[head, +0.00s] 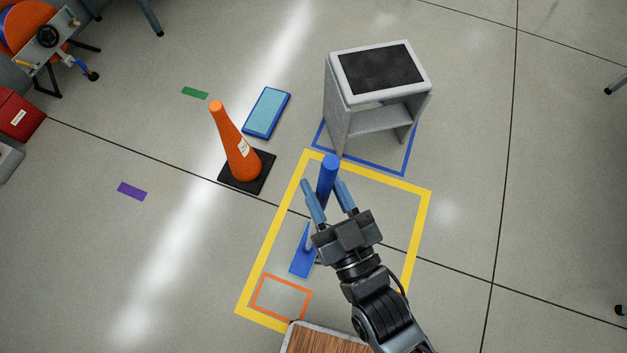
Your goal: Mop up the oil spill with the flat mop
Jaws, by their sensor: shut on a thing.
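The flat mop shows as a thick blue handle (329,172) and a flat blue head (301,262) near the floor inside the yellow floor outline. My gripper (323,186) is shut on the blue handle, with one finger on each side of it. The handle's top sticks out past the fingertips. My gripper and wrist hide part of the mop between handle and head. I cannot tell whether the head touches the floor. I cannot make out an oil spill; my arm covers part of the floor.
An orange cone (231,148) on a black base stands left of the yellow outline (271,228), beside a flat blue tray (266,112). A grey stand (377,119) with a dark top stands behind. A wooden-topped piece (318,340) is at the bottom.

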